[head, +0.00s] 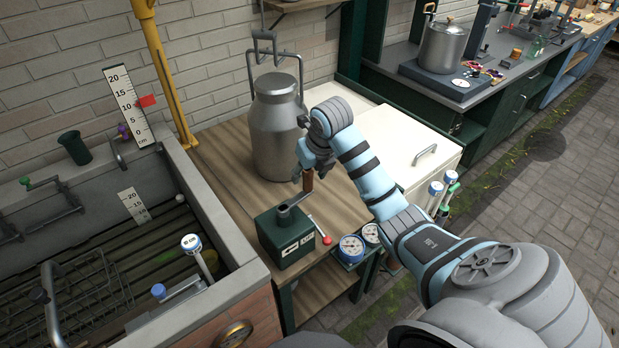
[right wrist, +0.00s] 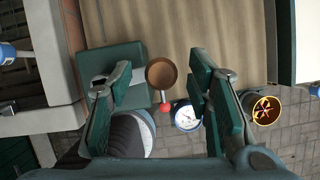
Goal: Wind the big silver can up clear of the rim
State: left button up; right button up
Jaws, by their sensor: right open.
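The big silver can (head: 276,130) stands upright on the wooden bench (head: 225,165), right of the sunken trough. Its wire bail (head: 250,75) stands up, and a grey hook (head: 264,40) hangs at the bail's top; I cannot tell whether they bear on each other. A green winch box (head: 285,238) marked with an arrow stands at the bench's front, with a crank whose brown grip (head: 308,181) points up. My right gripper (head: 310,168) is just over the grip. In the right wrist view, its open fingers lie either side of the round grip top (right wrist: 162,73), apart from it.
The trough's rim (head: 213,210) runs left of the bench. A red lever knob (head: 327,240) and dial gauges (head: 352,248) sit close to the winch. A ruler (head: 128,105) with a red marker stands behind the trough. A white cabinet (head: 400,145) is right of the can.

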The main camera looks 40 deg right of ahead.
jog(key=shift+x, duration=0.8)
pick_arm(q)
jog(key=shift+w+f, duration=0.1)
jog(key=shift+f, duration=0.45)
pick_arm(e)
jog(key=shift+r, duration=0.2)
